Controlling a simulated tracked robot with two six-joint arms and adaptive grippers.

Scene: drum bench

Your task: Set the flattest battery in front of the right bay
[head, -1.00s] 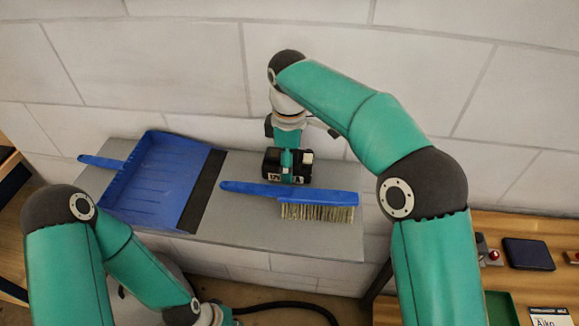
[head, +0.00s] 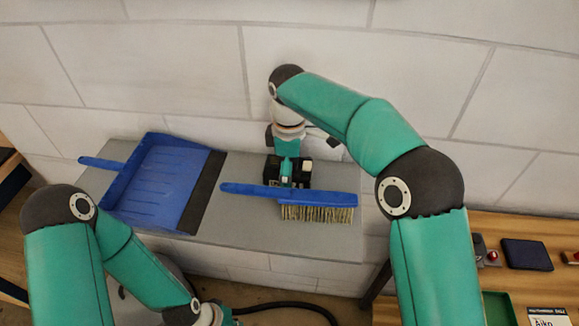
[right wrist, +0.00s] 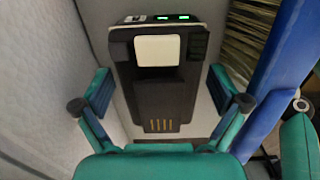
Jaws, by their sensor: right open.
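A black battery (head: 303,172) is on the grey shelf behind the blue brush, its lower front covered by the brush. The right wrist view shows its top side, with a pale square, gold contacts and two lit green bars at one end (right wrist: 152,85). My right gripper (head: 287,178) is over it. In the right wrist view, its two fingers (right wrist: 162,100) stand open on either side of the battery, with gaps visible. My left arm comes in at the lower left; its gripper is out of view. I see no bay that I can identify.
The blue brush (head: 320,196) lies close in front of the battery. A blue dustpan (head: 160,182) is to the left on the grey shelf (head: 240,232). At the right, a wooden bench (head: 540,228) holds a dark pad (head: 527,254) and a green tray (head: 499,308).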

